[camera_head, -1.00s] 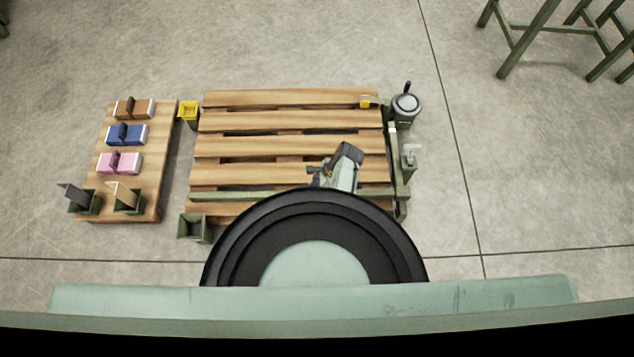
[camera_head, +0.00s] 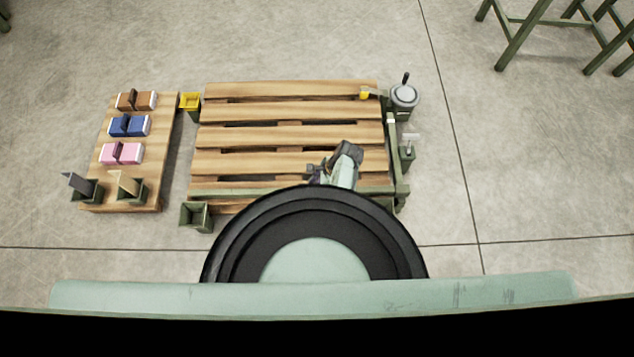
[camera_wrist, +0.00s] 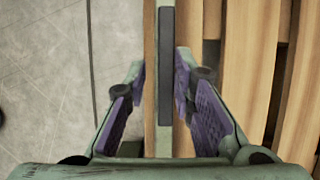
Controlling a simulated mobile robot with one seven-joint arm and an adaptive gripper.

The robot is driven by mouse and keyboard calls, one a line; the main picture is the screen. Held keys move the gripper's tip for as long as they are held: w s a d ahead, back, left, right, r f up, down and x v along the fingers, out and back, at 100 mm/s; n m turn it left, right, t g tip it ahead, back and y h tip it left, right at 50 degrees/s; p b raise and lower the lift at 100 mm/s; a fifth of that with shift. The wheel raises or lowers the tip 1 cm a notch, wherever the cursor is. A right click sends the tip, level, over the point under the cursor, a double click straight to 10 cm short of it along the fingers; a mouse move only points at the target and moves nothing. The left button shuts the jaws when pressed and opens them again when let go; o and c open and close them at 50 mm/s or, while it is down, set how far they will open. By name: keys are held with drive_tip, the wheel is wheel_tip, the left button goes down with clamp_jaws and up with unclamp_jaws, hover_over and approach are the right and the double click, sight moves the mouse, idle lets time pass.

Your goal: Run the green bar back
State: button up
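The long green bar (camera_head: 260,192) lies across the near side of the wooden pallet (camera_head: 290,113), running left to right. My gripper (camera_head: 318,173) is low over the near part of the pallet, beside the bar; my own arm hides part of this area. In the wrist view, a green bar with a dark grey strip (camera_wrist: 166,70) runs lengthwise between the fingers of my gripper (camera_wrist: 162,88). The purple-padded fingers stand apart, one on each side, with gaps visible. I cannot tell whether either finger touches the bar.
A green rail (camera_head: 393,150) runs along the pallet's right side, with a round-topped device (camera_head: 404,97) at its far end. A yellow bin (camera_head: 190,102) and a green bin (camera_head: 195,216) stand left. A board (camera_head: 155,150) farther left carries coloured blocks. Open floor surrounds these.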

drive_tip(key=shift+o, duration=1.2)
drive_tip(key=shift+r, duration=0.1)
drive_tip(key=v, duration=1.1)
drive_tip(key=shift+d+r, duration=0.25)
drive_tip(key=shift+r, duration=0.1)
